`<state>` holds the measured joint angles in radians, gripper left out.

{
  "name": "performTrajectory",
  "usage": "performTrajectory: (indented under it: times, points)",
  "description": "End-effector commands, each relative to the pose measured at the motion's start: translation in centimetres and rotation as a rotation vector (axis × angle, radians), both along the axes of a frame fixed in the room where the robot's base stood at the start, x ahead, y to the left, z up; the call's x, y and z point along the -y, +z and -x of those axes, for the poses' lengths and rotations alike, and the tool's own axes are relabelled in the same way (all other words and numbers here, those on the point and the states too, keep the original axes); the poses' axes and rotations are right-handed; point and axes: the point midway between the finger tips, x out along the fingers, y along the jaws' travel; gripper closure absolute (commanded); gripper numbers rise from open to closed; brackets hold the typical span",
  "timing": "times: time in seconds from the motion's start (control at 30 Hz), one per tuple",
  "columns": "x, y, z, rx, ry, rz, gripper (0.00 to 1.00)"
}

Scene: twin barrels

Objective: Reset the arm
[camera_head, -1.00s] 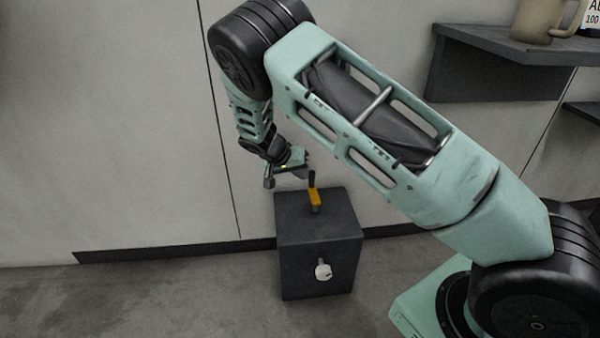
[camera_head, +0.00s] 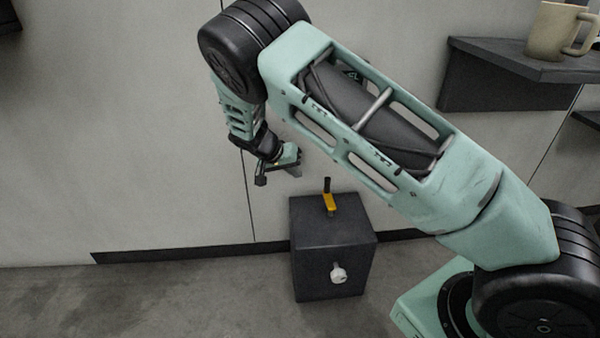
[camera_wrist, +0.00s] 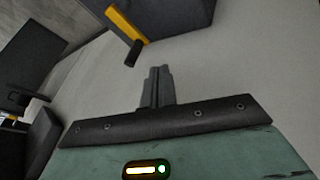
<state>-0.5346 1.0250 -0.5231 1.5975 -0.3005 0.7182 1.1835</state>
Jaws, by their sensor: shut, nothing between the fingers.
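My gripper (camera_head: 293,168) hangs from my raised, bent arm, up and to the left of a dark box, apart from it. In the wrist view my gripper (camera_wrist: 158,72) shows its fingers together, with nothing between them. The dark box (camera_head: 333,250) stands on the floor near the wall. A yellow lever with a black handle (camera_head: 329,200) stands on its top, and a white knob (camera_head: 338,274) is on its front face. The yellow lever also shows in the wrist view (camera_wrist: 126,24), ahead of the fingers and not touching them.
A dark wall shelf (camera_head: 510,75) at the upper right holds a beige mug (camera_head: 553,32). A pale panelled wall (camera_head: 120,130) stands behind the box. The grey floor (camera_head: 180,300) left of the box is clear.

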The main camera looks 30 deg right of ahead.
Motion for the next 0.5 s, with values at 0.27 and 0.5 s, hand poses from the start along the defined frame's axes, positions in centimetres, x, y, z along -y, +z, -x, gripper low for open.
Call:
performTrajectory:
  times: [0.27,0.5]
  points:
    - [-2.4,3.3,0.2,0.000,0.002,0.000,1.00]
    - [-2.7,3.6,0.3,0.000,0.000,0.000,1.00]
